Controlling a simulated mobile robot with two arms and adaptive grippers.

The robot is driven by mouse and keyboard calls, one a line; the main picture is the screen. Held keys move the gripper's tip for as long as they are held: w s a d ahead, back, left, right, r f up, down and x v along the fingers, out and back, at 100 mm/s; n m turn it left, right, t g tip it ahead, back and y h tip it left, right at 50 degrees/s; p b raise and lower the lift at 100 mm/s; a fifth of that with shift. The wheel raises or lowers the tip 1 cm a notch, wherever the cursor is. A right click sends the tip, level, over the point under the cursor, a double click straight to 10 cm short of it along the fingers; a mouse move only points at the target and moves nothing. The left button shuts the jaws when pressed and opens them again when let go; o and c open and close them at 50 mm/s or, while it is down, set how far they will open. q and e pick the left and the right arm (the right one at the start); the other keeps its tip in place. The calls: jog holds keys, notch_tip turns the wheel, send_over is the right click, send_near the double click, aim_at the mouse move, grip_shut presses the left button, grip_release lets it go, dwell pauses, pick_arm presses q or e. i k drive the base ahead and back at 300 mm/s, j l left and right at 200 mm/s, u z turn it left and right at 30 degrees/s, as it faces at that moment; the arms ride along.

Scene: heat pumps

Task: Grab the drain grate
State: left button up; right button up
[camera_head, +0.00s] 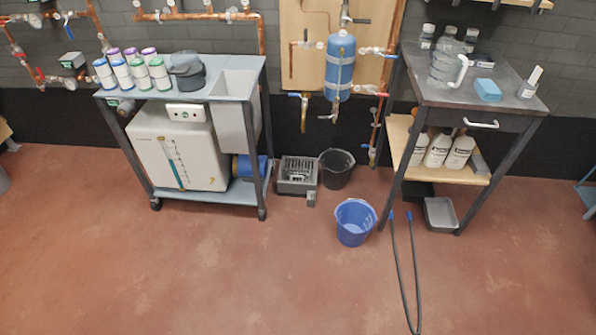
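The drain grate (297,169) looks like a small slatted metal grid on top of a low grey box (296,188). The box stands on the floor near the wall, between the wheeled cart and a black bucket. The slats are small in the picture, so I cannot tell whether the grate is seated flat or tilted. Neither of my grippers shows in the head view.
A black bucket (336,168) and a blue bucket (355,222) stand to the right. A dark hose (400,262) lies on the floor. The front floor is clear.

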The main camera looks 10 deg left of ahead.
aim_at(296, 170)
jog(key=i+u, duration=0.15)
jog(key=u, duration=0.3)
jog(key=i+l+u, duration=0.15)
jog(key=u, duration=0.3)
jog(key=i+l+u, duration=0.15)
jog(key=u, duration=0.3)
jog(key=l+u, duration=0.4)
jog(key=i+j, duration=0.05)
